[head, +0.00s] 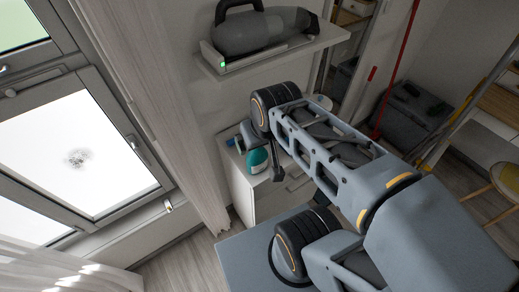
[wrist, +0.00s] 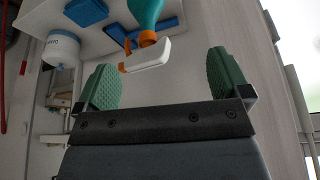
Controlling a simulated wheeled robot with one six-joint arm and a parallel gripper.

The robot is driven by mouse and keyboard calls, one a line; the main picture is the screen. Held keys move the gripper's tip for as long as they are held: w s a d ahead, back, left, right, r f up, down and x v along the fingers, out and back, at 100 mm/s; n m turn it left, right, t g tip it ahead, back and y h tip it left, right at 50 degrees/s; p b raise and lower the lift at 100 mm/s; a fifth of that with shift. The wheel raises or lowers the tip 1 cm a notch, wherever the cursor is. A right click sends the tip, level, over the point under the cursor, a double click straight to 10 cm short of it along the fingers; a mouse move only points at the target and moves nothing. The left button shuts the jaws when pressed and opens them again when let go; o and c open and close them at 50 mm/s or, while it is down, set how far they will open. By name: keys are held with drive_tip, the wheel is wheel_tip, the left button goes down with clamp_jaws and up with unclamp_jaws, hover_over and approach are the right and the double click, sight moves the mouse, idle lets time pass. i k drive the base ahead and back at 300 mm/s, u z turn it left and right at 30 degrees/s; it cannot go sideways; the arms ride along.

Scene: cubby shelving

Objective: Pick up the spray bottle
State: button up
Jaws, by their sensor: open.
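The spray bottle stands on a white cabinet in the head view, where its teal body (head: 257,160) shows just left of my arm's end, with its top partly hidden. In the wrist view the bottle (wrist: 147,14) is teal with an orange collar and a white spray head (wrist: 146,56) pointing towards my gripper. My gripper (wrist: 164,82) is open, its two green pads wide apart and nothing between them. The spray head lies just beyond the pads, nearer the left one, apart from both. In the head view the fingers are hard to make out.
The wrist view shows a white tub (wrist: 62,52) with a blue label, a blue sponge-like block (wrist: 86,12) and other blue items near the bottle. A shelf (head: 270,55) with a handheld vacuum (head: 262,32) hangs above the cabinet (head: 238,188). A curtain (head: 165,100) hangs left.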

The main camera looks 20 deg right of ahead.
sight(256, 160)
drive_tip(key=z, duration=0.05)
drive_tip(key=k, duration=0.5)
drive_tip(key=u, duration=3.1)
drive_tip(key=k, duration=0.8)
drive_tip(key=z, duration=0.9)
drive_tip(key=i, duration=0.45)
